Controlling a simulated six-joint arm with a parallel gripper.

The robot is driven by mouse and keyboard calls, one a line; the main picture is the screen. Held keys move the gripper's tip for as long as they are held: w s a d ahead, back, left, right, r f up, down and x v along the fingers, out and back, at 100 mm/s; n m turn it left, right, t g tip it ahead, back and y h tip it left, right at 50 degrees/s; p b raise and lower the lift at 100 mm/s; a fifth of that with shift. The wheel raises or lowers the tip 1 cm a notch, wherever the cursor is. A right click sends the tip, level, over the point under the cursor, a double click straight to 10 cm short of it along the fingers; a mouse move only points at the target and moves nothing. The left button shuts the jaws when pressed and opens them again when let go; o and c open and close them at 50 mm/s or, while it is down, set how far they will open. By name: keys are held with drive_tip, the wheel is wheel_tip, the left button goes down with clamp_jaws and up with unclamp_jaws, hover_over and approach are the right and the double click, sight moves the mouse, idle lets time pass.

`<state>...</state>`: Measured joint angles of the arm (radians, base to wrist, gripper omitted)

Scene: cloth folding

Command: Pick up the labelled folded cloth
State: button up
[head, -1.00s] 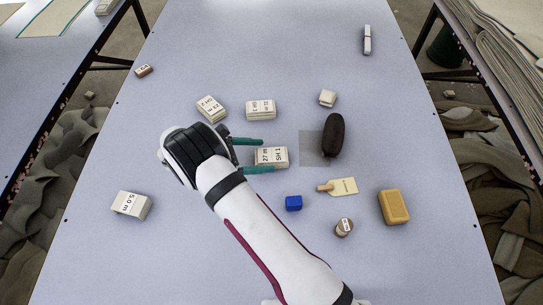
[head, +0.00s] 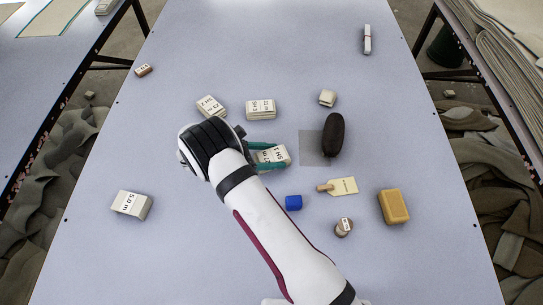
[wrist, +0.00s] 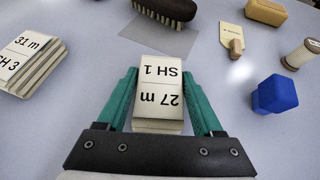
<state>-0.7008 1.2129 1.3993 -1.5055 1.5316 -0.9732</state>
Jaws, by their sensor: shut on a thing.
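The folded cloth labelled "SH 1" and "27 m" (head: 273,156) is at the middle of the table. It also shows in the wrist view (wrist: 160,90), upright between the two green fingers. My gripper (head: 265,155) is shut on it, one finger on each side; in the wrist view the gripper (wrist: 160,88) holds it by its sides. The cloth looks slightly turned in the head view. I cannot tell whether it is clear of the table.
Other labelled cloths (head: 261,109) (head: 211,107) lie behind, and one (head: 131,205) at the left. A blue cube (head: 293,203), a tag (head: 342,187), a spool (head: 344,227) and a yellow block (head: 394,207) lie nearer.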

drive_tip(key=r, duration=0.4)
drive_tip(key=shift+d+r, duration=0.25)
drive_tip(key=shift+r, duration=0.05)
drive_tip(key=s+d+r, duration=0.3)
drive_tip(key=d+r, duration=0.3)
drive_tip(key=d, duration=0.4)
drive_tip(key=n+t+y, duration=0.3)
drive_tip(key=n+t, duration=0.1)
hover_over(274, 156)
drive_tip(key=d, duration=0.2)
drive_tip(key=w+a+n+t+y, duration=0.25)
drive_tip(key=a+n, duration=0.25)
drive_tip(key=a, duration=0.6)
drive_tip(key=shift+y, duration=0.55)
drive_tip(key=a+f, duration=0.2)
drive_tip(key=a, duration=0.1)
drive_tip(key=s+a+f, duration=0.1)
drive_tip(key=a+f, duration=0.1)
drive_tip(key=a, duration=0.2)
drive_tip(key=s+a+f, duration=0.1)
drive_tip(key=a+f, duration=0.1)
drive_tip(key=a, duration=0.2)
drive_tip(key=shift+a+f, duration=0.2)
drive_tip(key=shift+f, duration=0.9)
drive_tip(key=shift+a+f, duration=0.15)
drive_tip(key=shift+f, duration=0.95)
